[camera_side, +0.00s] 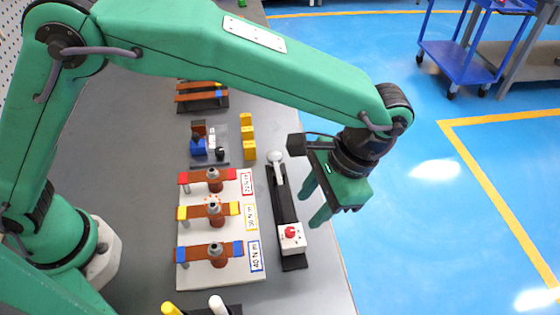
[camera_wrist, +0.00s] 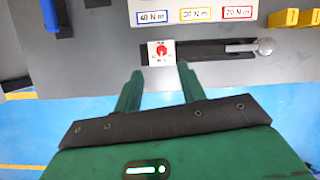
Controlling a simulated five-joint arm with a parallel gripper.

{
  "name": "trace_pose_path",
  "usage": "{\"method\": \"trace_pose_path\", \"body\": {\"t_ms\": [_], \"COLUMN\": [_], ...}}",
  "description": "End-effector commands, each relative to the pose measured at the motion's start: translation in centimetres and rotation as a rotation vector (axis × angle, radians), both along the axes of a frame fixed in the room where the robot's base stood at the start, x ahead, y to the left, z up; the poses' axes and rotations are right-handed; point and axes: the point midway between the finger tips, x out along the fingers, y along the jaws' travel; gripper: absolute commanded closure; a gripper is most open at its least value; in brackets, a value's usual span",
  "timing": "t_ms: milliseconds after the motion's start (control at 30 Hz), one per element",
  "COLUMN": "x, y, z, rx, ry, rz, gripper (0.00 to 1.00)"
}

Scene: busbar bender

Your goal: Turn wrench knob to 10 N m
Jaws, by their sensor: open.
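The torque wrench lies on a long black holder (camera_side: 283,203), with its round silver head (camera_side: 275,157) at the far end. A white box with a red knob (camera_side: 291,232) is at the near end. In the wrist view the red knob (camera_wrist: 161,50) is on its white face, just beyond the fingertips, and the silver head (camera_wrist: 265,46) is to the right. My gripper (camera_side: 314,204) is open and empty, above and to the right of the holder in the side view. In the wrist view my gripper (camera_wrist: 160,71) has its fingers apart. The knob's setting is too small to read.
A white board (camera_side: 225,270) beside the wrench carries copper bars with red, yellow and blue ends and labels. Yellow blocks (camera_side: 247,137) stand farther back. The bench's right edge is close to the holder. Yellow and white handles (camera_side: 215,304) show at the bottom.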

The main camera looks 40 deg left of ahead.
Motion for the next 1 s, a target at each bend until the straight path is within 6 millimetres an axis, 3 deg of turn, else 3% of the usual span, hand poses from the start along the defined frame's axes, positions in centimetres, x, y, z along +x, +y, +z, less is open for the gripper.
{"method": "trace_pose_path", "body": {"t_ms": [467,1000], "x": [-0.1,-1.0], "y": [0.2,1.4], "z": [0.0,0.2], "rx": [-0.038,-0.282], "ry": [0.01,0.048], "rz": [-0.084,-0.747], "gripper": [0.6,0.6]}}
